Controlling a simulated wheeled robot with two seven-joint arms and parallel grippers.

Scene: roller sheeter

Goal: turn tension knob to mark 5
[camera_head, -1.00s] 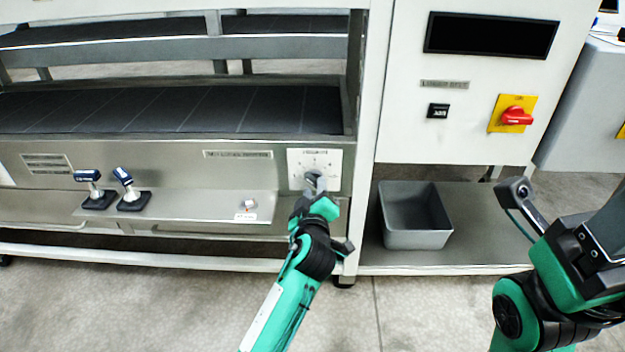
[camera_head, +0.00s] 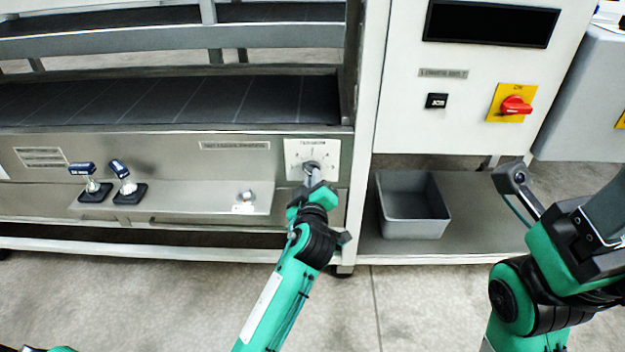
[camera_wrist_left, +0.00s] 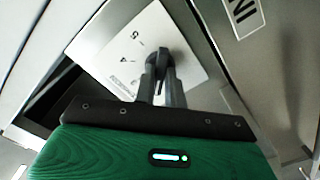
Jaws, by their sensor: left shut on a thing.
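The tension knob sits on a white dial plate (camera_head: 325,152) on the machine's front panel, right of the shelf with the levers. My left gripper (camera_head: 311,174) reaches up to the dial and is shut on the knob. In the left wrist view the dark knob (camera_wrist_left: 160,58) is between the fingers, in front of the dial plate (camera_wrist_left: 118,48). The marks 4 and 5 show left of the knob there; the fingers hide part of the dial, and I cannot tell which mark the knob points at. My right gripper is not clearly in view; only my right arm shows.
Two blue-topped levers (camera_head: 82,168) (camera_head: 119,168) and a small knob (camera_head: 245,197) stand on the steel ledge. A grey bin (camera_head: 412,212) sits on the lower shelf. A red switch on a yellow plate (camera_head: 514,105) is at upper right.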

